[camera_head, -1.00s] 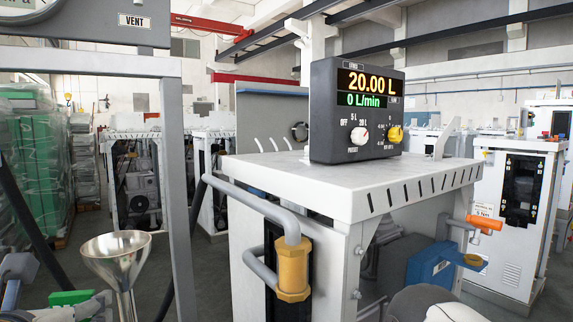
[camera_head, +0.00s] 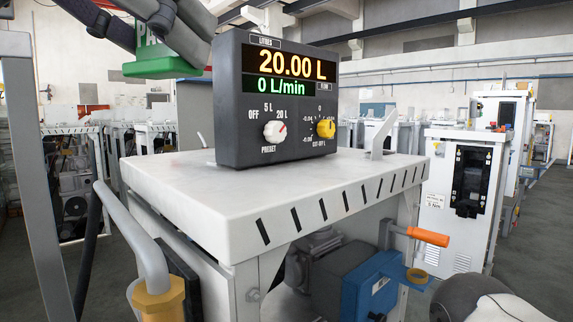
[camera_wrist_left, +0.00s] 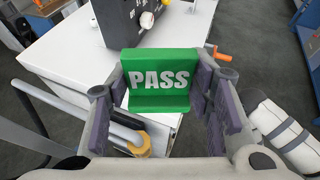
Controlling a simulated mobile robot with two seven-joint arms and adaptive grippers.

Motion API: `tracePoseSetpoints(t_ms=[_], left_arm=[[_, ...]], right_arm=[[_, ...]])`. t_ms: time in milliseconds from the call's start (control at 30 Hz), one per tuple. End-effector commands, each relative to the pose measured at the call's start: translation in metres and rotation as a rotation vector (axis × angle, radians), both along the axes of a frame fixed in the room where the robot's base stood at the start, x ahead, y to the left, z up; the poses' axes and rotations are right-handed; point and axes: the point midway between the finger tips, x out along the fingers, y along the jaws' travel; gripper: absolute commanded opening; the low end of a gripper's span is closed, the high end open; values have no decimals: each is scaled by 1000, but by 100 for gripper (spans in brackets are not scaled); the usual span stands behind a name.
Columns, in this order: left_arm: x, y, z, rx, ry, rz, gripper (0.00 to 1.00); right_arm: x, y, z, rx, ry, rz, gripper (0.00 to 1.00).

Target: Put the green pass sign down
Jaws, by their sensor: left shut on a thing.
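The green PASS sign (camera_head: 160,66) is at the upper left of the head view, partly hidden behind my left gripper (camera_head: 160,18). The left wrist view shows the sign (camera_wrist_left: 158,62) whole, with white PASS letters on its face and a green foot below. My left gripper (camera_wrist_left: 160,88) is shut on the sign, with a finger pad at each side. In the head view, the sign hangs in the air above the left part of the white cabinet top (camera_head: 200,195), beside the meter box. My right gripper is not visible.
The dark meter box (camera_head: 228,115) stands on the cabinet top and reads 20.00 L. The top is bare in front of it. An orange handle (camera_head: 428,236) and a blue box (camera_head: 352,288) stick out at the cabinet's right. A yellow-collared pipe (camera_head: 158,300) is at the front left.

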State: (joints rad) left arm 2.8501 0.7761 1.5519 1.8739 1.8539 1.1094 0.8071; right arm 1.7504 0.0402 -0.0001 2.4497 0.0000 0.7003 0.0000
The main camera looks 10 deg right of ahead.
Motion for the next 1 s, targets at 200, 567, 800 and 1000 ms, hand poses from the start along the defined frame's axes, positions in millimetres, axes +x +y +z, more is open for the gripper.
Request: tracePoseSetpoints(t_ms=[200,567,800,1000], left_arm=[[62,-36,-36,4,12,0,19],[108,-61,-94,3,8,2,19],[111,-63,-126,1,4,3,19],[111,-63,-126,1,3,4,19]], right_arm=[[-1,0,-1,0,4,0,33],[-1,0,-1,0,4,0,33],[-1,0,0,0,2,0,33],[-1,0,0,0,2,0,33]])
